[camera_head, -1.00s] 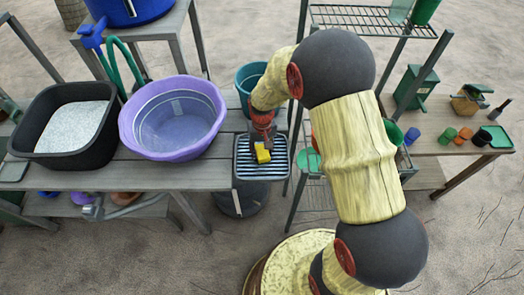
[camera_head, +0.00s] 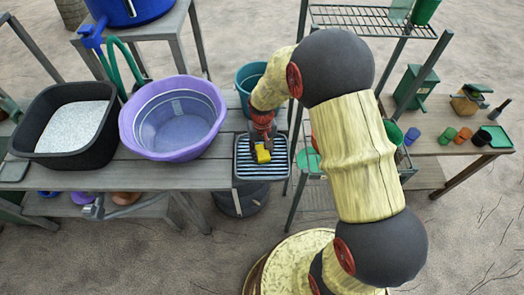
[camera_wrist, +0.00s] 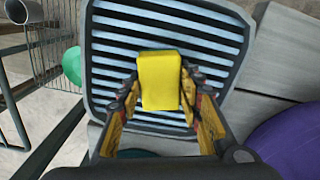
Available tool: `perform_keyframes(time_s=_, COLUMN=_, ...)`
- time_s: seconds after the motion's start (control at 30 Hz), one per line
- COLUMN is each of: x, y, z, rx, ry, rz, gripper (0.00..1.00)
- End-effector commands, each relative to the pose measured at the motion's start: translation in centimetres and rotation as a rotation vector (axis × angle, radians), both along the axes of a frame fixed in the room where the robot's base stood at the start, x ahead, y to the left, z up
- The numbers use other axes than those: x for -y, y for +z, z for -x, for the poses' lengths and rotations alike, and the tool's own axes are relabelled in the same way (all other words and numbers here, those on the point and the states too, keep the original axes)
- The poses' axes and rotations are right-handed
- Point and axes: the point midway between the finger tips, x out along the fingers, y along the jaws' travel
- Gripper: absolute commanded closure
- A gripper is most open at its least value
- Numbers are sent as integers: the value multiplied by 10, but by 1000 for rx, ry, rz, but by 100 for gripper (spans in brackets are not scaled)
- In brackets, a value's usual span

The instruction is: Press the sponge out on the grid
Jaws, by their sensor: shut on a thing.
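The yellow sponge (camera_wrist: 160,82) is held between the two fingers of my gripper (camera_wrist: 162,100), which is shut on it. In the head view the sponge (camera_head: 263,156) shows just below my gripper (camera_head: 262,145). The grid (camera_head: 246,170) is a dark tray with pale bars at the table's right end. It also shows in the wrist view (camera_wrist: 110,55), with the sponge over its middle. I cannot tell whether the sponge touches the bars. The sponge's underside is hidden.
A purple basin (camera_head: 128,125) stands left of the grid, and a black tub of pale granules (camera_head: 75,128) stands further left. A teal bucket (camera_head: 245,78) is behind the grid. A wire shelf (camera_head: 365,18) and a side table (camera_head: 430,147) with small pots are at the right.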

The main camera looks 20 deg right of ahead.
Motion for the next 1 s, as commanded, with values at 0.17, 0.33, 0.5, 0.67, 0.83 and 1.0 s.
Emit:
perform_keyframes(time_s=0.17, x=0, y=17, z=-1, rx=2, ry=0, rz=0, gripper=91)
perform_keyframes(time_s=0.33, x=0, y=30, z=-1, rx=3, ry=0, rz=0, gripper=91)
perform_keyframes(time_s=0.5, x=0, y=42, z=-2, rx=4, ry=0, rz=0, gripper=91)
perform_keyframes(time_s=0.67, x=0, y=54, z=-2, rx=4, ry=0, rz=0, gripper=91)
perform_keyframes(time_s=0.83, x=0, y=65, z=-2, rx=4, ry=0, rz=0, gripper=91)
perform_keyframes(time_s=1.0, x=0, y=67, z=-1, rx=3, ry=0, rz=0, gripper=91)
